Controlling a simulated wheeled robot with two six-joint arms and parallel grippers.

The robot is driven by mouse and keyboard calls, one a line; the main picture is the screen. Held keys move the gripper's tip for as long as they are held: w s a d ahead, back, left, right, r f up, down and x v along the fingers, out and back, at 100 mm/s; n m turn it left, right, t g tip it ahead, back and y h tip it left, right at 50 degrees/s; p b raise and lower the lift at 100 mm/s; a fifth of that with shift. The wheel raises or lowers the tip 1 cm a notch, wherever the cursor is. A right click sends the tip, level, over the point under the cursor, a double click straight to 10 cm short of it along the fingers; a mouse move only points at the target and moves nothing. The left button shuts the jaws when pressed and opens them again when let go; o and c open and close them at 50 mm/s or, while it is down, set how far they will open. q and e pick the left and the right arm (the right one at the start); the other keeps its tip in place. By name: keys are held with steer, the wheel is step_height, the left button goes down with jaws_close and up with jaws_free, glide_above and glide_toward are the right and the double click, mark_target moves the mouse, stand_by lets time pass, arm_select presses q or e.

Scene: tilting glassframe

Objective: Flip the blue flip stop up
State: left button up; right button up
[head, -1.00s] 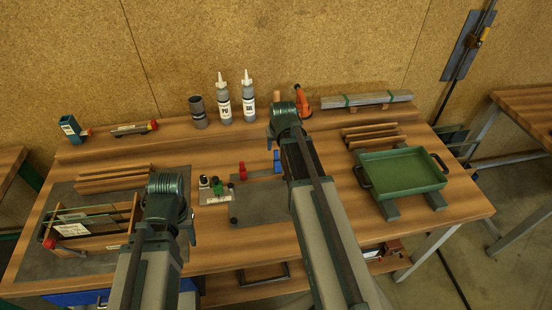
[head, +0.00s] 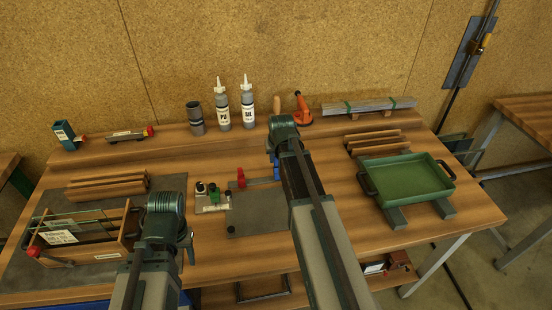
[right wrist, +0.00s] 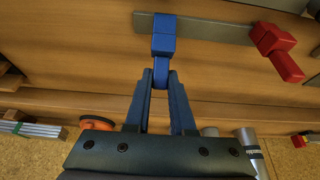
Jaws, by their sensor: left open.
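The blue flip stop (right wrist: 163,45) sits on a grey metal bar (right wrist: 208,29) in the right wrist view, its narrow end pointing down the picture. My right gripper (right wrist: 161,82) has its fingertips close on both sides of that narrow end and appears shut on it. In the head view the blue flip stop (head: 277,171) shows partly beside my right arm, which hides the right fingers. The red flip stop (right wrist: 277,50) is on the same bar, with its arm angled down to the right. My left gripper (head: 189,247) is partly hidden by its wrist, apart from the stops.
A green tray (head: 408,182) stands right of my right arm. A wooden box (head: 82,240) with glass panes is at the left. Bottles (head: 248,105) and an orange tool (head: 302,110) stand at the back. A small block with knobs (head: 211,199) lies between the arms.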

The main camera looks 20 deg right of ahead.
jaws_close()
stand_by(0.6)
stand_by(0.5)
